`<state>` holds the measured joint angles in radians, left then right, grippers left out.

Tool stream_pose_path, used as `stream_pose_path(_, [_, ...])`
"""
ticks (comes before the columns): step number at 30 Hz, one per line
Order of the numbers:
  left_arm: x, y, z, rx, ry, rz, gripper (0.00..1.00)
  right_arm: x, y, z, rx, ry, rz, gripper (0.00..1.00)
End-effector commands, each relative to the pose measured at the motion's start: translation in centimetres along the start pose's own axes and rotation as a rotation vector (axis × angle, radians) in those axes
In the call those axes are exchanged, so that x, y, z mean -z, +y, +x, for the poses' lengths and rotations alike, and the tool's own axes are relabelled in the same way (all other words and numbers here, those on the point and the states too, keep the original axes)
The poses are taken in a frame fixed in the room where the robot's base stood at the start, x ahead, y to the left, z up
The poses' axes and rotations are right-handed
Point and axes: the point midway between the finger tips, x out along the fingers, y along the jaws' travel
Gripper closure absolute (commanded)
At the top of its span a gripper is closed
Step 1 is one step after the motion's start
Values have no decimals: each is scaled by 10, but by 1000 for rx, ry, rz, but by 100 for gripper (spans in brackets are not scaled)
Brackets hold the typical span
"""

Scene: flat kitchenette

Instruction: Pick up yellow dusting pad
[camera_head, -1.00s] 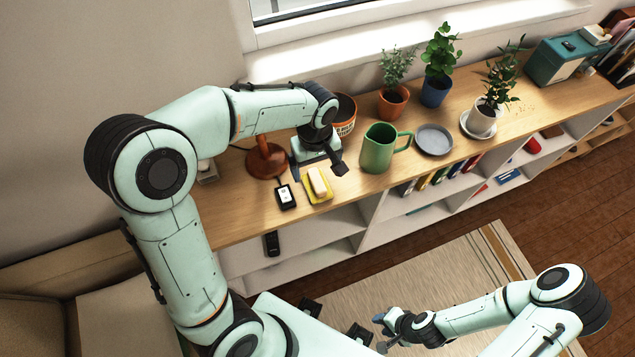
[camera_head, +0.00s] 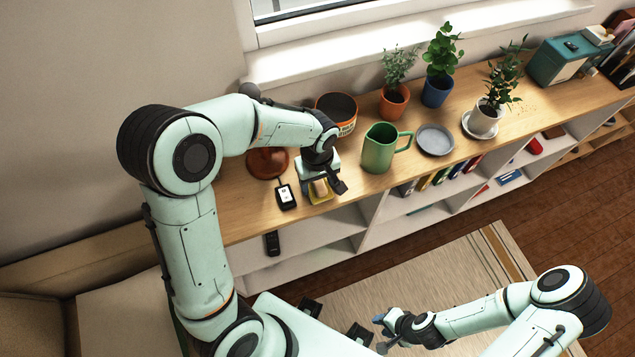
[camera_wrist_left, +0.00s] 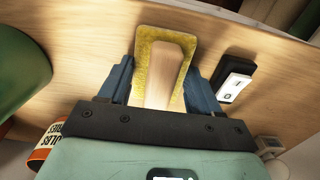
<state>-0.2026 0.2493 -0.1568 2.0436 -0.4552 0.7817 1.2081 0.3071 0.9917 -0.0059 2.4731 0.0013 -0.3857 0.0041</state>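The yellow dusting pad (camera_head: 327,196) lies on the wooden shelf top near its front edge, with a pale wooden block-like handle on it. In the head view my left gripper (camera_head: 322,188) is right above it and hides part of it. In the left wrist view the pad (camera_wrist_left: 186,35) lies flat, and its handle (camera_wrist_left: 170,65) runs between the two blue fingers of my left gripper (camera_wrist_left: 158,85). The fingers are open, with gaps to the handle on both sides. My right gripper (camera_head: 382,332) is far off, low over the rug; its fingers are too small to judge.
A black device with a white face (camera_head: 286,196) lies just left of the pad. A green pitcher (camera_head: 379,149) stands to the right, with a grey plate (camera_head: 435,140) beyond. An orange-labelled pot (camera_head: 341,110) and plants stand behind. The shelf's front edge is close.

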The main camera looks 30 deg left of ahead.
Motion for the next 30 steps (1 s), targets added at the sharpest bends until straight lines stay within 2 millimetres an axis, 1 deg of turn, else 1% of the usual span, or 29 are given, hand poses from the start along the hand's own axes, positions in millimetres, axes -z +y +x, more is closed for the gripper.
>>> stream_pose_path(1, [0, 0, 0, -1, 0, 0, 62, 0, 0, 0, 0, 0, 0, 64])
stream_pose_path(2, [0, 0, 0, -1, 0, 0, 68, 0, 0, 0, 0, 0, 0, 64])
stream_pose_path(11, [0, 0, -2, -2, 1, 0, 68, 0, 0, 0, 0, 0, 0, 64])
stream_pose_path(14, [0, 1, -6, -2, 1, 0, 68, 0, 0, -1, 0, 0, 0, 64])
stream_pose_path(17, [1, 1, -15, -4, 2, 0, 68, 1, -1, -2, 0, 1, 0, 64])
stream_pose_path(20, [1, 1, -31, -6, 4, 0, 68, 2, -2, -4, 1, 3, -1, 64])
stream_pose_path(23, [1, 2, -53, -8, 5, 1, 68, 3, -3, -6, 2, 5, -2, 64])
stream_pose_path(30, [1, 2, -117, -7, 5, 0, 68, 8, -8, -15, 4, 11, -4, 64])
